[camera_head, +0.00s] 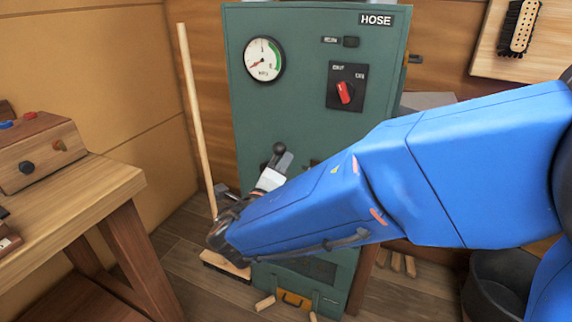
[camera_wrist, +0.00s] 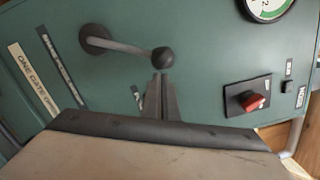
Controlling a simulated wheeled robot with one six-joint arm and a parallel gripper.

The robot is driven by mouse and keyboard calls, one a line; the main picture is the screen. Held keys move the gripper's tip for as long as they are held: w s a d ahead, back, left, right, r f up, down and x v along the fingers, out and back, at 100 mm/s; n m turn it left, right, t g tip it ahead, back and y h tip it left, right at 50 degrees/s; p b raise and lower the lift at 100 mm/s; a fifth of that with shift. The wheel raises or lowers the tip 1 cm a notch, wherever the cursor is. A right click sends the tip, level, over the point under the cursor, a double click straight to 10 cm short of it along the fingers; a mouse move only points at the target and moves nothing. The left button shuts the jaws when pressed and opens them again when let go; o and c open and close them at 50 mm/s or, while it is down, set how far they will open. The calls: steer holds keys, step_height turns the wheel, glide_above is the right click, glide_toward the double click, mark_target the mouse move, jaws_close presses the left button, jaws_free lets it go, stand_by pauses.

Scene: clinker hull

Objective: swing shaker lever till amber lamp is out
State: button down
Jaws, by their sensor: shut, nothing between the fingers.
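The shaker lever, a grey rod with a black ball knob, shows on the green cabinet in the wrist view (camera_wrist: 125,47). It runs from a round dark hub at left to the knob at right. In the head view only its knob (camera_head: 279,149) shows clearly. My gripper (camera_wrist: 158,78) is shut and empty. Its fingertips are right by the knob; I cannot tell whether they touch it. In the head view my arm hides much of the cabinet's lower front. I see no amber lamp on the visible part of the cabinet.
The green cabinet (camera_head: 300,100) carries a round gauge (camera_head: 264,59) and a red rotary switch (camera_head: 345,92). A wooden pole (camera_head: 196,120) leans at its left. A wooden bench (camera_head: 90,190) with a button box (camera_head: 40,150) stands at left. Wood pieces lie on the floor.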

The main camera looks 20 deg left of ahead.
mark_target(275, 148)
steer(key=a+r+n, duration=0.2)
steer(key=a, duration=0.1)
steer(key=shift+w+a+r+n, duration=0.15)
steer(key=shift+a+n, duration=0.1)
steer(key=shift+n, duration=0.15)
steer(key=a, duration=0.9)
steer(key=shift+w+a+r, duration=0.35)
steer(key=shift+r, duration=0.1)
steer(key=shift+a, duration=0.15)
steer(key=shift+r, duration=0.1)
